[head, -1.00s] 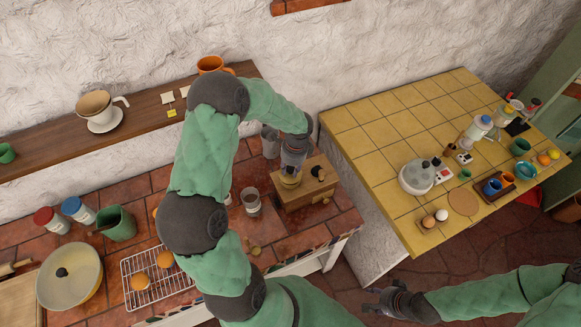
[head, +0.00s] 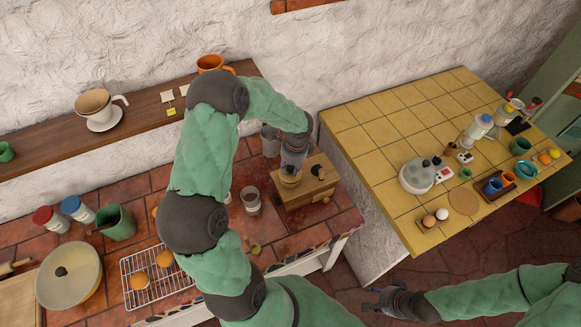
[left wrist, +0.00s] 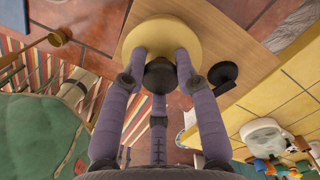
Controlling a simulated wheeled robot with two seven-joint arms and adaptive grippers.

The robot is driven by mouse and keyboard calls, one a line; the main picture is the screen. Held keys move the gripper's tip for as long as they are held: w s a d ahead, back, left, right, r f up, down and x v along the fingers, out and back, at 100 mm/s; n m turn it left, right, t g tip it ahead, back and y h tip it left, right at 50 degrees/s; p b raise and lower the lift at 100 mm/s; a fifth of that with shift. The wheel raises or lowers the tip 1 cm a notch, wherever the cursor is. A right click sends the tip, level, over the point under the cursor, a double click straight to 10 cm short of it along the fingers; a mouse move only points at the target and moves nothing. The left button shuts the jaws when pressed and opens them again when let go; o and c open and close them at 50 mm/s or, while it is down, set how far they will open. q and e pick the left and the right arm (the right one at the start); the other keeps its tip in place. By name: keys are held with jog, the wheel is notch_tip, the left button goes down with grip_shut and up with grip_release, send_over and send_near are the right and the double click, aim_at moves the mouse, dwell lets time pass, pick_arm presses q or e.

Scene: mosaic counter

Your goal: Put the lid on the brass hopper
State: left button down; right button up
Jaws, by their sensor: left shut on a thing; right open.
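My left gripper (head: 291,168) is over the wooden grinder box (head: 307,193), pointing down. In the left wrist view its fingers (left wrist: 160,66) are shut around the dark knob (left wrist: 160,76) of a round, brass-yellow lid (left wrist: 158,32). The lid lies level over the wooden box top (left wrist: 222,30). The brass hopper beneath it is hidden in the wrist view; brass shows under the fingers in the head view (head: 290,181). I cannot tell whether lid and rim touch. My right gripper (head: 373,299) is open and empty, low, away from the counter.
A black crank knob (left wrist: 222,74) is close beside the lid. A glass (head: 251,200) stands left of the box and a grey cup (head: 270,141) behind it. A wire rack (head: 150,278) is further left. The yellow tiled counter (head: 375,140) is on the right.

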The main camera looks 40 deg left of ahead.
pick_arm(q)
jog(key=shift+f+b, duration=0.5)
dwell(1.0)
jog(key=shift+c, duration=1.8)
grip_release()
jog(key=shift+r, duration=0.1)
jog(key=shift+r+p, duration=2.45)
jog(key=shift+r, duration=1)
jog(key=shift+f, duration=0.1)
